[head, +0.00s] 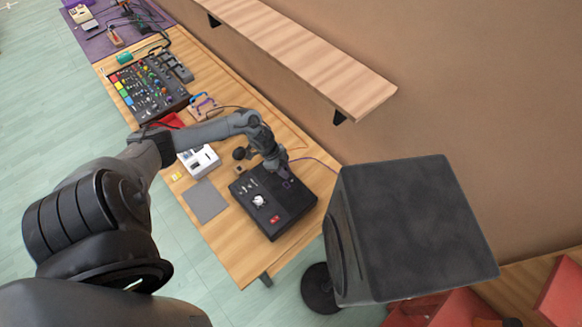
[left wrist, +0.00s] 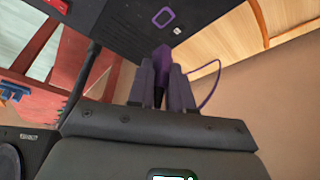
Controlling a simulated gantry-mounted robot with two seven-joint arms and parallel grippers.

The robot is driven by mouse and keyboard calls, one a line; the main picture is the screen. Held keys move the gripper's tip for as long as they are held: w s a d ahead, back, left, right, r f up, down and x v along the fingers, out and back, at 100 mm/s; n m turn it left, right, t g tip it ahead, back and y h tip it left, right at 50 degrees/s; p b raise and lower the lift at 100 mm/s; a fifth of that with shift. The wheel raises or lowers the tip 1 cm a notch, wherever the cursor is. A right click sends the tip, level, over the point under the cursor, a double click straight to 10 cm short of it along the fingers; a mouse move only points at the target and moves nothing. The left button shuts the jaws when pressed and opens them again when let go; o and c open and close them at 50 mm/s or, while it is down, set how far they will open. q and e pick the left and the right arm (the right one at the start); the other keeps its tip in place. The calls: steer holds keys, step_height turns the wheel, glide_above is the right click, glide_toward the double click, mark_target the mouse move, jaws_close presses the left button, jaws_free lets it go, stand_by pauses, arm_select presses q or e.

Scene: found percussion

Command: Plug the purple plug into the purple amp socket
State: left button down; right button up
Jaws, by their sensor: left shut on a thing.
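The black amp box (head: 262,218) lies on the wooden bench, with a red switch and small knobs on its top. The purple amp socket (left wrist: 163,17) is a square purple outline on the amp's dark face in the left wrist view. My left gripper (head: 284,171) is over the far right part of the amp. In the left wrist view its fingers (left wrist: 163,80) are shut on the purple plug (left wrist: 162,58). The plug's tip appears apart from the socket outline, with dark panel between them. A purple cable (left wrist: 213,85) loops off to the right. My right gripper is not in view.
A large dark speaker cabinet (head: 412,225) stands right of the bench. A wooden shelf (head: 300,55) is on the wall above. A white device (head: 199,161), a grey mat (head: 205,201) and a mixer board (head: 149,88) are left of the amp.

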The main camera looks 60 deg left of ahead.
arm_select(q)
steer(key=shift+r, duration=0.1)
steer(key=shift+d, duration=0.1)
stand_by(0.4)
steer(key=shift+f+b, duration=0.5)
steer(key=shift+f, duration=0.15)
steer(key=shift+f+b, duration=1.75)
steer(key=shift+f, duration=0.5)
steer(key=shift+p, duration=0.3)
steer(key=shift+f+b, duration=1.15)
steer(key=shift+f, duration=0.25)
